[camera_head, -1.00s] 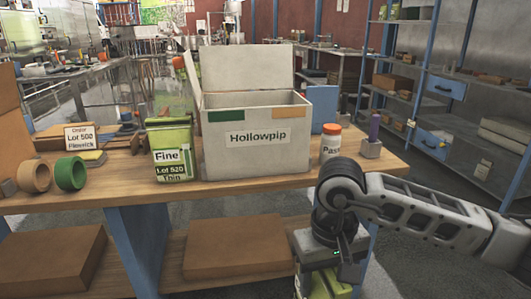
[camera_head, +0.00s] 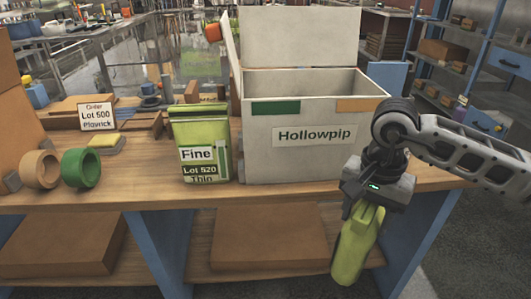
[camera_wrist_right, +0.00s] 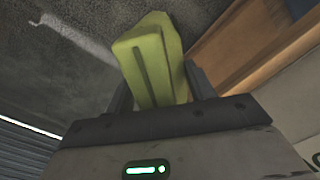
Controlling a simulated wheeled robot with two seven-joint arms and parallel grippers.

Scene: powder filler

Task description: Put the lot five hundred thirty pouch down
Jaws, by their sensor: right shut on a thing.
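My right gripper (camera_head: 365,203) is shut on a yellow-green pouch (camera_head: 354,250), which hangs below it in front of the table's front edge. The right wrist view shows the same held pouch (camera_wrist_right: 150,62) between the fingers; no lettering on it can be read. Another green pouch (camera_head: 201,136), labelled Fine, Lot 520, Thin, stands upright on the table, left of the box. My left gripper is in neither view.
A white box (camera_head: 315,162) labelled Hollowpip stands open on the wooden table (camera_head: 130,190), its lid raised behind. An order card (camera_head: 98,117) reads Lot 500 Plavrick. Tan (camera_head: 40,169) and green rings (camera_head: 81,168) stand at left. The table's front left is clear.

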